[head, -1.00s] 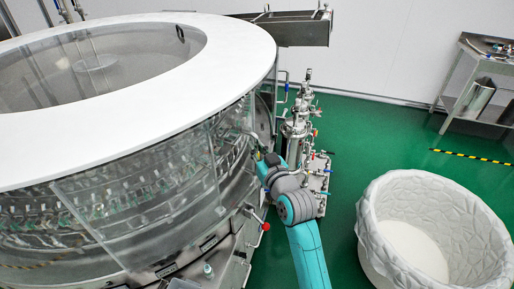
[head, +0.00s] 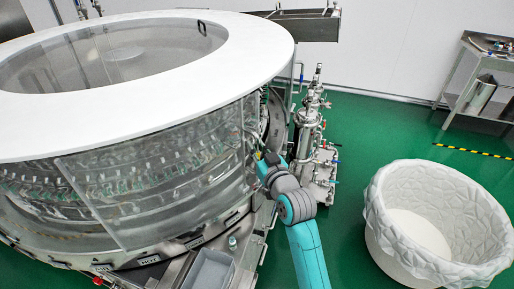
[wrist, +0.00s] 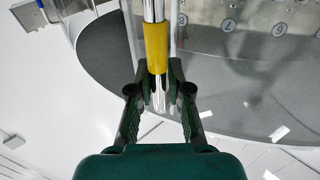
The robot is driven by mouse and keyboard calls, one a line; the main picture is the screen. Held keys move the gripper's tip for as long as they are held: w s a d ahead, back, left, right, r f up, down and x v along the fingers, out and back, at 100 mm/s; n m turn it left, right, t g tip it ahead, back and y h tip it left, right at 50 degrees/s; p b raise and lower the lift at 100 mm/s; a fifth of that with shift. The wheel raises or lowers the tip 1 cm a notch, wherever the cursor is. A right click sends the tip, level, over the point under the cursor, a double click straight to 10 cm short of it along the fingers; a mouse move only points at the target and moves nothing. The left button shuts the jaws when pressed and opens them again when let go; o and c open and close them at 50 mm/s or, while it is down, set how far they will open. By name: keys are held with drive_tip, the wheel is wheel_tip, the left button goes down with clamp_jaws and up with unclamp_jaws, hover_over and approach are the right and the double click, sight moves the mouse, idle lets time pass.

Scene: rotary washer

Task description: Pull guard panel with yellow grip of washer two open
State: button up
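The washer's clear guard panel (head: 150,190) curves around the lower front of the big round washer (head: 265,35) in the head view. Its yellow grip (wrist: 156,48) is a sleeve on an upright metal bar (wrist: 154,10) in the wrist view. My gripper (wrist: 158,72) has its dark green fingers on both sides of the bar, at the lower end of the yellow sleeve. The fingers are drawn in close and look shut on the grip. In the head view my gripper (head: 263,160) is small, at the right side of the washer, and the grip cannot be made out.
Steel pipework (head: 312,135) stands just behind and right of my arm. A white lined tub (head: 400,265) is on the green floor at right. A grey bin (head: 208,272) sits at the washer's front. Open floor (head: 370,130) lies between pipework and tub.

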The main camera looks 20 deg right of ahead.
drive_tip(key=shift+o, duration=1.1)
drive_tip(key=shift+s, duration=0.15)
drive_tip(key=s+d, duration=0.1)
drive_tip(key=s, duration=1)
drive_tip(key=shift+s+d, duration=0.15)
drive_tip(key=shift+s, duration=0.2)
drive_tip(key=shift+f, duration=0.1)
